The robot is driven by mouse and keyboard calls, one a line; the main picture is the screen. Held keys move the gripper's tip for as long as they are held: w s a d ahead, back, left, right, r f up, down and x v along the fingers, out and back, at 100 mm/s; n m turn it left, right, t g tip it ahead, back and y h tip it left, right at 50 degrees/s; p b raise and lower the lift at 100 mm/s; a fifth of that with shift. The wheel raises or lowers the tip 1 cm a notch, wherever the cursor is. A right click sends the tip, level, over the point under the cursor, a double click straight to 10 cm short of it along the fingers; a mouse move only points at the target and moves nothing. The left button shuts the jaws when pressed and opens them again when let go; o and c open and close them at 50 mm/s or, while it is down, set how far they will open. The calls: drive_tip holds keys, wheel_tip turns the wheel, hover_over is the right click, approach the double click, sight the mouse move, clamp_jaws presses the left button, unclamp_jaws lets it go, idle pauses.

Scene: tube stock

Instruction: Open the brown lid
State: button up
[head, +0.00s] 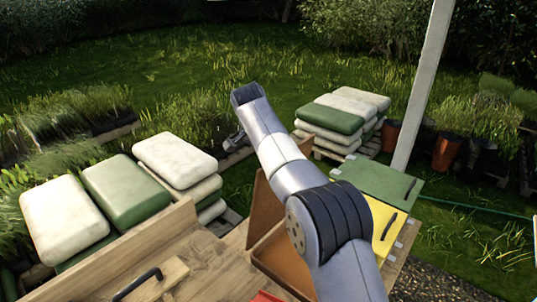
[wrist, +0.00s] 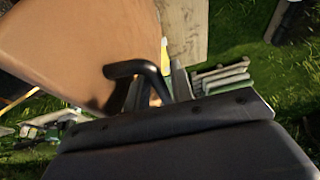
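The brown lid (head: 264,212) stands raised, near upright, at the far side of an open brown box (head: 283,262) in the head view. In the wrist view the brown lid (wrist: 75,45) fills the upper left, with its black bar handle (wrist: 128,70) at its lower right. My gripper (wrist: 168,112) shows as dark parts along the bottom of the wrist view, right at the handle. The handle's lower end is partly hidden there. I cannot tell whether the fingers are closed around it. My arm hides part of the box in the head view.
A green lid (head: 378,192) and a yellow lid (head: 384,232), both with dark handles, lie right of the box. A wooden piece with a black handle (head: 138,284) is at lower left. Stacked sacks (head: 125,190) stand left, more sacks (head: 335,115) behind. A pale post (head: 422,90) rises at right.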

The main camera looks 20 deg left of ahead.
drive_tip(key=shift+o, duration=0.9)
drive_tip(key=shift+d+r, duration=0.1)
drive_tip(key=shift+r, duration=0.2)
drive_tip(key=shift+v, duration=3.75)
drive_tip(key=shift+s, duration=0.1)
drive_tip(key=shift+c, duration=0.5)
drive_tip(key=shift+d, duration=0.15)
drive_tip(key=shift+c, duration=0.7)
drive_tip(key=d+r+y, duration=0.1)
drive_tip(key=d, duration=0.1)
drive_tip(key=d+r+y, duration=0.1)
drive_tip(key=d+r+n+t+y, duration=0.1)
drive_tip(key=d, duration=0.1)
drive_tip(key=shift+d+r, duration=0.3)
drive_tip(key=shift+r, duration=0.1)
clamp_jaws()
drive_tip(key=w+a+f+y, duration=0.1)
drive_tip(key=w+f, duration=0.3)
drive_tip(key=f, duration=0.4)
drive_tip(key=shift+w+a, duration=0.25)
